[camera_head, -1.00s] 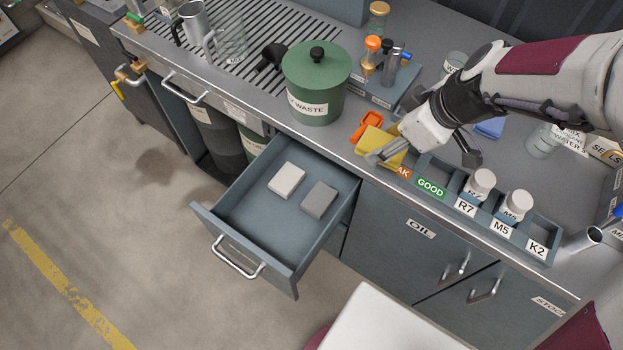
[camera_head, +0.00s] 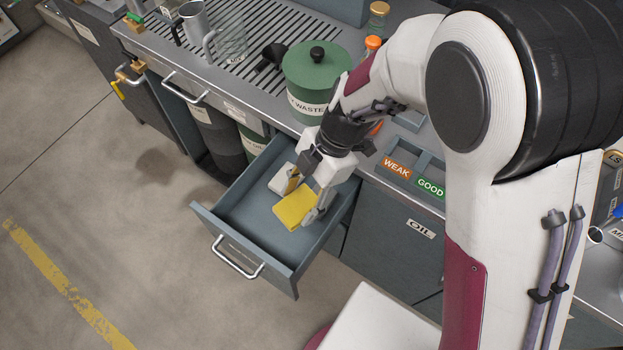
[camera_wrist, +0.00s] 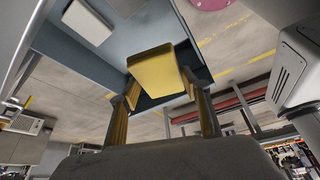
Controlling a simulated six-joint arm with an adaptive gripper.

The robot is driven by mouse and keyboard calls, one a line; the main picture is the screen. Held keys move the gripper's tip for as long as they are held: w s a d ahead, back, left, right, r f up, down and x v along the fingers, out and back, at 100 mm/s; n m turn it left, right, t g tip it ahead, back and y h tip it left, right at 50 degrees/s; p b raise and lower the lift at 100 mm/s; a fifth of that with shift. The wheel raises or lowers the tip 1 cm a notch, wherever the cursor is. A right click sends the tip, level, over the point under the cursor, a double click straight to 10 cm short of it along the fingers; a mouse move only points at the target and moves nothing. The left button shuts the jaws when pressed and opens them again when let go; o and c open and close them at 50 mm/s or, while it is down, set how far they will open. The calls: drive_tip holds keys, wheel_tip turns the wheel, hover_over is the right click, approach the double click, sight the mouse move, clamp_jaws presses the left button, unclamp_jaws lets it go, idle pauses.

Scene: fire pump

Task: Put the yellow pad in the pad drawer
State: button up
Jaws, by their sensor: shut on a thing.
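The yellow pad (camera_head: 296,207) is over the open pad drawer (camera_head: 238,217) in the head view. My gripper (camera_head: 306,200) is shut on the pad, with a finger on either side of it. The wrist view also shows the yellow pad (camera_wrist: 157,72) between the two fingers (camera_wrist: 163,115), with the drawer behind it. The pad's exact height above the drawer floor is hard to tell. A white pad (camera_head: 280,180) lies in the drawer, partly hidden by my gripper. The grey pad seen earlier is hidden behind the yellow pad and gripper.
The green waste pot (camera_head: 315,80) stands on the counter just behind my wrist. The drawer's front wall and handle (camera_head: 238,262) stick out over the floor. The drawer's left front part is bare. A white surface (camera_head: 385,320) is at the bottom.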

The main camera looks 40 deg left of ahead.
sight(289, 211)
drive_tip(key=shift+s+a+f+n+h, duration=0.25)
drive_tip(key=shift+s+f+n, duration=0.4)
drive_tip(key=shift+s, duration=0.2)
drive_tip(key=shift+s+a+f+n+h, duration=0.25)
drive_tip(key=shift+s+f+n, duration=0.35)
drive_tip(key=shift+s, duration=0.2)
drive_tip(key=shift+f, duration=3.05)
drive_tip(key=shift+f, duration=1.9)
drive_tip(key=shift+f, duration=0.6)
drive_tip(key=o, duration=0.7)
drive_tip(key=shift+r, duration=0.1)
